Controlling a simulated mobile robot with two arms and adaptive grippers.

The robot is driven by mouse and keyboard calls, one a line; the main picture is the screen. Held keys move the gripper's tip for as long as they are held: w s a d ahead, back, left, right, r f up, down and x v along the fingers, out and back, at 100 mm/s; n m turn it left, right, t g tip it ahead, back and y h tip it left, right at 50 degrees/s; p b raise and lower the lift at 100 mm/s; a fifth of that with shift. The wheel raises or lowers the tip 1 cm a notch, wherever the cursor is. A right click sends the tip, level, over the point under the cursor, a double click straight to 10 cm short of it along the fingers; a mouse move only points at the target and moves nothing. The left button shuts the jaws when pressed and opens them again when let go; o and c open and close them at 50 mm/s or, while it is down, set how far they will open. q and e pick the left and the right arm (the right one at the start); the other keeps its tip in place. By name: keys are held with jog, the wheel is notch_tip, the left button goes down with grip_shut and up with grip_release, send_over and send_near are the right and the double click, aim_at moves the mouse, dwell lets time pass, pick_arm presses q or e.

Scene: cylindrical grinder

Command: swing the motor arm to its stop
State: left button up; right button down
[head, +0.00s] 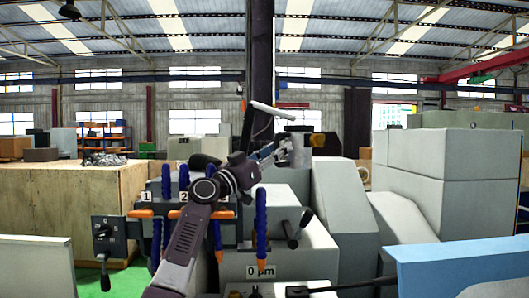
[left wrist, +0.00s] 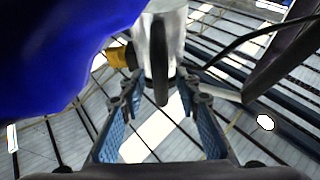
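The motor arm appears to be the grey metal piece (head: 299,150) with a yellow-orange knob (head: 319,141), above the grey machine in the head view. In the left wrist view its grey cylinder (left wrist: 162,28), a dark rod-like part (left wrist: 160,78) and the yellow knob (left wrist: 122,57) show ahead of the fingers. My left gripper (head: 274,154) is raised right beside it. In the left wrist view the left gripper (left wrist: 163,94) is open, its blue-padded fingers spread on either side of the dark part, with gaps showing. The arm's stop cannot be made out. My right gripper is not in view.
Blue hoses with orange tips (head: 261,220) hang in front of the grinder; a large blue shape (left wrist: 60,50) fills the wrist view's upper left. A white bar (head: 270,110) and dark column (head: 260,70) stand behind. A wooden crate (head: 60,205) is left, grey cabinets (head: 440,155) right.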

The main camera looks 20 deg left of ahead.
pick_arm(q)
jog(key=s+a, duration=0.3)
jog(key=s, duration=0.3)
jog(key=s+a+f, duration=0.1)
jog(key=s+a, duration=0.1)
jog(key=s, duration=0.5)
jog(key=shift+a, duration=0.4)
